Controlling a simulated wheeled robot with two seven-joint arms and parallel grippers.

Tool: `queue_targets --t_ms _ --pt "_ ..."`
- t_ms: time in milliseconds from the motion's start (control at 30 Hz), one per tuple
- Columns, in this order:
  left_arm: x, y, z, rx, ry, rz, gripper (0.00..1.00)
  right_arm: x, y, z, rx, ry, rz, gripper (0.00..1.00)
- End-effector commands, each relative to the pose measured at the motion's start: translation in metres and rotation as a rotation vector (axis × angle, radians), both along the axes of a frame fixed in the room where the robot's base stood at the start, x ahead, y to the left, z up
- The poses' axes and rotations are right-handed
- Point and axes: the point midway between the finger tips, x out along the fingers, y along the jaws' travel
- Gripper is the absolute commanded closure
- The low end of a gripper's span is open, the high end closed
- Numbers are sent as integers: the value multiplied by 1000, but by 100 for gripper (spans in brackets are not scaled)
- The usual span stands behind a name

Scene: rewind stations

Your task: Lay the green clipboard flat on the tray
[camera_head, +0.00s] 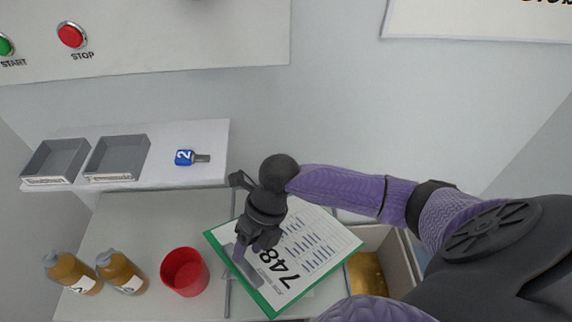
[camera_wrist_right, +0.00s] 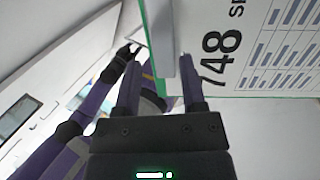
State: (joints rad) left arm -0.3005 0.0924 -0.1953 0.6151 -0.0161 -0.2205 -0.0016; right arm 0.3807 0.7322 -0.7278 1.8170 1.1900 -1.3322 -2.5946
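The green clipboard (camera_head: 330,247) holds a white sheet printed 748 and is tilted in the picture, in the lower middle of the head view. It also shows in the right wrist view (camera_wrist_right: 250,60). My right gripper (camera_head: 247,248) is at its grey clip end. A thin grey rim (camera_head: 228,292), perhaps the tray's, shows beside the clipboard; the rest is hidden. In the right wrist view my left gripper (camera_wrist_right: 125,55) is small and unclear.
A red cup (camera_head: 185,272) and two amber bottles (camera_head: 72,272) (camera_head: 121,272) stand left of the clipboard. A pale bin (camera_head: 400,262) with a golden thing (camera_head: 367,275) is at right. Above, a shelf (camera_head: 215,140) bears two grey bins (camera_head: 55,160) (camera_head: 117,157) and a blue tag (camera_head: 185,157).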

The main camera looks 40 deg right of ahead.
Motion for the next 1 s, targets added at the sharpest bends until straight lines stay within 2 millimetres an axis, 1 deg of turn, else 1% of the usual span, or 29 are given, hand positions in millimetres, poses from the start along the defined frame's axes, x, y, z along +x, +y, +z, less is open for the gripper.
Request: queue_targets --t_ms 300,367,500,733,833,1000 --pt "1 -5 2 -9 -3 1 50 0 2 2 1 0 1 39" --pt "2 -6 8 -9 -4 0 50 -1 9 8 2 0 2 39" --pt "3 -5 21 -9 -7 0 50 -3 30 21 2 -1 3 39" --pt "4 0 38 0 -9 -2 50 -6 62 38 2 -1 2 39" --pt "3 3 40 4 -8 -4 50 -7 69 40 1 0 1 39" --pt "3 4 39 7 -8 -5 50 -8 70 38 0 0 -1 39"
